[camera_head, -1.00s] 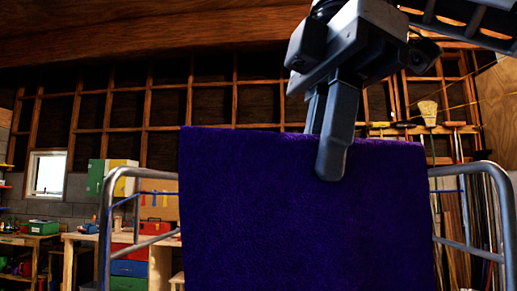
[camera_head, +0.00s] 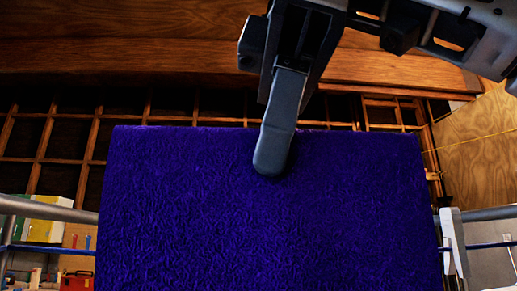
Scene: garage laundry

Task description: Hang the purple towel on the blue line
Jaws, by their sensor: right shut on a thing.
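The purple towel (camera_head: 200,215) fills the middle of the view as a broad sheet hanging down, its top edge nearly level. My right gripper (camera_head: 275,150) is shut on the towel's top edge near its middle, with one finger visible on the near side. The blue line shows left of the towel (camera_head: 55,250) and right of it (camera_head: 490,246). The towel hides its middle stretch, so I cannot tell whether they touch. The towel's lower edge is out of view. My left gripper is not in view.
Grey metal rack rails show at the left (camera_head: 45,208) and right (camera_head: 490,213). A white upright piece (camera_head: 455,242) stands beside the towel's right edge. Behind are a green and yellow cabinet (camera_head: 40,228), a red toolbox (camera_head: 76,281) and wooden wall framing.

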